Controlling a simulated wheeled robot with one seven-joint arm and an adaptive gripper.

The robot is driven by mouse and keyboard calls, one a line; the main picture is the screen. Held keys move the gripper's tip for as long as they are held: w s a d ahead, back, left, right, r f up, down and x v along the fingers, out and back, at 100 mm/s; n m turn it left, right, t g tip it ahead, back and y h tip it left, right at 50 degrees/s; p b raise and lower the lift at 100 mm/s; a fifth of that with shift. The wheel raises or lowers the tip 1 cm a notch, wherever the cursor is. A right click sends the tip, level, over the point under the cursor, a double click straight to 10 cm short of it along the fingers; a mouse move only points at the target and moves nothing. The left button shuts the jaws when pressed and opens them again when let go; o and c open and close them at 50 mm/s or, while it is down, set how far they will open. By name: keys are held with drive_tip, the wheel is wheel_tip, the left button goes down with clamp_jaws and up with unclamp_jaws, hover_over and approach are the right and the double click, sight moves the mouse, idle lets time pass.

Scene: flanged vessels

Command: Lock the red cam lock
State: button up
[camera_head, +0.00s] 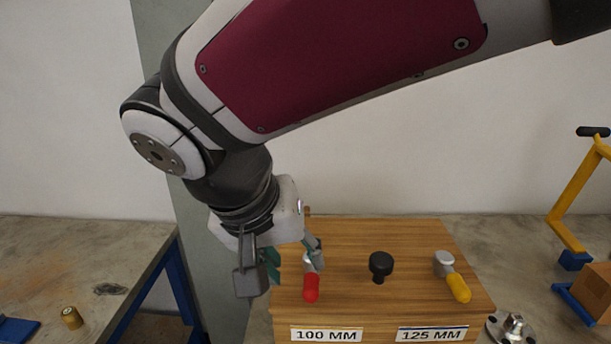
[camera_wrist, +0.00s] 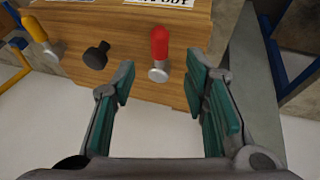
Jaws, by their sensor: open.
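The red cam lock (camera_head: 311,287) has a red handle on a silver hub and is mounted on a wooden panel (camera_head: 415,238), toward its left side. In the head view its red handle points down toward the panel's front edge. In the wrist view the red cam lock (camera_wrist: 159,52) lies beyond the fingertips, between the two finger lines. My gripper (camera_head: 286,262) is open and empty, at the left of the red cam lock in the head view. Its two green-padded fingers (camera_wrist: 158,82) are spread wide in the wrist view. I see no contact with the handle.
A black knob (camera_head: 381,265) and a yellow-handled cam lock (camera_head: 455,279) sit to the right on the panel. Labels reading 100 MM (camera_head: 326,335) and 125 MM (camera_head: 431,334) are on its front. A yellow frame (camera_head: 577,190) stands at right. Left is a table with a brass piece (camera_head: 72,317).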

sight(309, 282)
drive_tip(key=b+x, duration=0.1)
drive_tip(key=x, duration=0.6)
drive_tip(key=shift+w+d+f, duration=0.1)
drive_tip(key=shift+f, duration=0.3)
clamp_jaws()
